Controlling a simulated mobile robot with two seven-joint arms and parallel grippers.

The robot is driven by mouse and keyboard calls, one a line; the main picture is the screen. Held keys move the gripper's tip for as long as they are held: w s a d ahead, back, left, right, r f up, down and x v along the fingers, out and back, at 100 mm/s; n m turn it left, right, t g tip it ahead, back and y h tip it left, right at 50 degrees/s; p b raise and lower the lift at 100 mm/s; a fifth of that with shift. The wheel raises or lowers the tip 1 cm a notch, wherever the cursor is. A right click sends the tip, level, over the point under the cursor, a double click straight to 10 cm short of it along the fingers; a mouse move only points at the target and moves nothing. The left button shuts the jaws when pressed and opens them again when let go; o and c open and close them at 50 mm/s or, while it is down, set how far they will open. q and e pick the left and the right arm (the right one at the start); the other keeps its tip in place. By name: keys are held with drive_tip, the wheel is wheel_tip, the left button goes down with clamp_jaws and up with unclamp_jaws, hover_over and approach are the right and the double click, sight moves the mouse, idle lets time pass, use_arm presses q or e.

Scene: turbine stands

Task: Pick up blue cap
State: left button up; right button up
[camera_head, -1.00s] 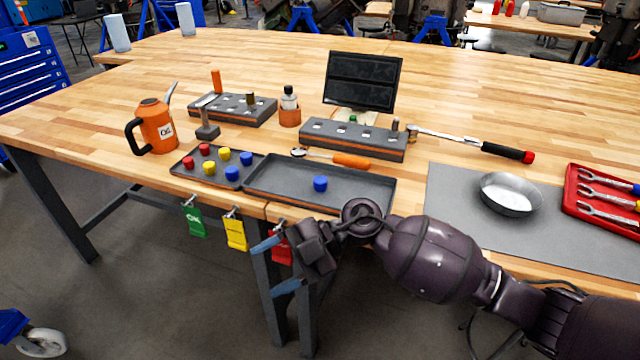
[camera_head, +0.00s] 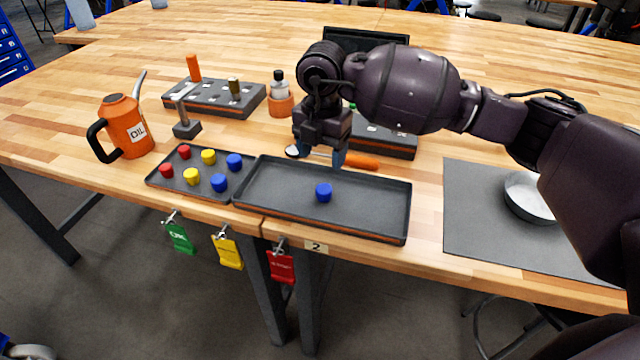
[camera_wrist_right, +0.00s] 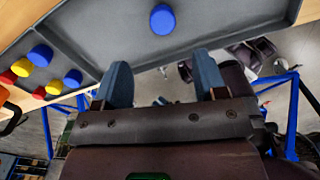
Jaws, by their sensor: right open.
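A blue cap (camera_head: 323,193) stands alone on the larger dark tray (camera_head: 395,225). It also shows at the top of the right wrist view (camera_wrist_right: 162,19). Two more blue caps, one farther back (camera_head: 234,161) and one nearer (camera_head: 219,183), sit in the smaller tray (camera_head: 157,184) to the left with red and yellow caps. My right gripper (camera_head: 338,158) hangs above the back part of the larger tray, apart from the lone cap. In the right wrist view its two blue fingers (camera_wrist_right: 162,78) are spread with nothing between them. My left gripper is out of view.
A screwdriver with an orange handle (camera_head: 362,162) lies behind the tray, close to my right gripper. Grey holder blocks (camera_head: 240,100), an orange oil can (camera_head: 124,128) and a bottle (camera_head: 280,95) stand farther back and left. A metal bowl (camera_head: 528,198) rests on the grey mat.

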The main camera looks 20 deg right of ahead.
hover_over(324, 188)
drive_tip(key=f, duration=0.4)
drive_tip(key=shift+s+a+f, duration=0.2)
drive_tip(key=shift+a+f, duration=0.05)
drive_tip(key=shift+f, duration=0.1)
drive_tip(key=shift+w+d+f+b, duration=0.1)
drive_tip(key=shift+f+b, duration=0.2)
drive_tip(key=shift+f, duration=1.1)
drive_tip(key=shift+w+d+f+b, duration=0.1)
drive_tip(key=shift+f+b, duration=0.2)
drive_tip(key=shift+f, duration=1.1)
drive_tip(key=shift+s, duration=0.1)
drive_tip(key=shift+c, duration=0.3)
clamp_jaws()
